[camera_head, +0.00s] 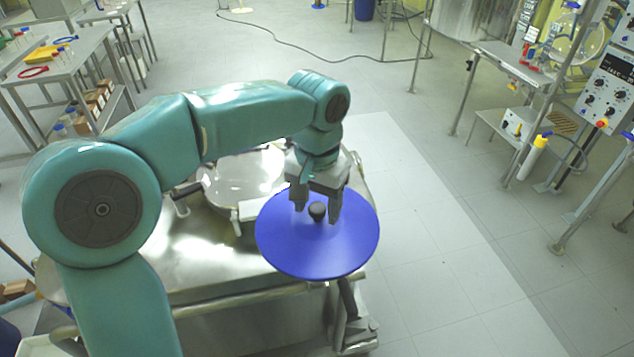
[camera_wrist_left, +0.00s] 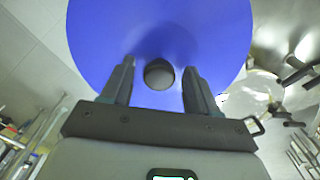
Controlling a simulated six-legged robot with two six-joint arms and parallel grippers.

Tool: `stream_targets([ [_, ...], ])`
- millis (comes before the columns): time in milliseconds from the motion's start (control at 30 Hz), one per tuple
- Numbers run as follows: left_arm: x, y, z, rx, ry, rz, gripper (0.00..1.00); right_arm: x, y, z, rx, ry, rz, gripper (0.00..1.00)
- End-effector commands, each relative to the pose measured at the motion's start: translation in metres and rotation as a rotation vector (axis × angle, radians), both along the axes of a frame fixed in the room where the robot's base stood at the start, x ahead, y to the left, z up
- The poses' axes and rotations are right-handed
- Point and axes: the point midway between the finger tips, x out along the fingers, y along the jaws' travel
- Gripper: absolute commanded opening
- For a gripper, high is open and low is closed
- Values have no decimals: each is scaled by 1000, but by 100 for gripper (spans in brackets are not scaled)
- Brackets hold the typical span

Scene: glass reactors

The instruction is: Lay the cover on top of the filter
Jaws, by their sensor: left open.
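The cover is a round blue disc (camera_head: 318,252) with a dark round knob (camera_head: 317,211) at its middle. My left gripper (camera_head: 317,206) is above the disc, its fingers apart on either side of the knob, with gaps showing in the wrist view (camera_wrist_left: 158,82). The disc (camera_wrist_left: 160,30) fills the upper middle of that view. What supports the disc is hidden beneath it. The filter appears to be the round, shiny vessel (camera_head: 243,175) on the steel cart, left of and behind the disc. My arm partly covers it. My right gripper is not in view.
The steel cart (camera_head: 205,255) has clamps and handles around the vessel. The disc hides part of the cart's right end. A steel table (camera_head: 68,66) with small items stands at upper left. Racks and a control panel (camera_head: 606,92) stand at right.

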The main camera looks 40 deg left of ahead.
Motion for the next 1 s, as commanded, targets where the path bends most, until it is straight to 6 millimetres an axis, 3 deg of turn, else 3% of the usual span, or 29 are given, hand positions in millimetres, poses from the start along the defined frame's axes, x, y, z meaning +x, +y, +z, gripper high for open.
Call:
stream_targets([
  [400, 1, 0, 93, 0, -5, -1, 60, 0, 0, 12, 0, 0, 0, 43],
  [633, 0, 0, 112, 0, -1, 31, 64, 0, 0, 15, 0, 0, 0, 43],
  [867, -9, 19, 113, 124, -16, 479, 64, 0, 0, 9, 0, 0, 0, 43],
  [1000, -22, 7, 117, 218, -174, 715, 64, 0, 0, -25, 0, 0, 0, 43],
])
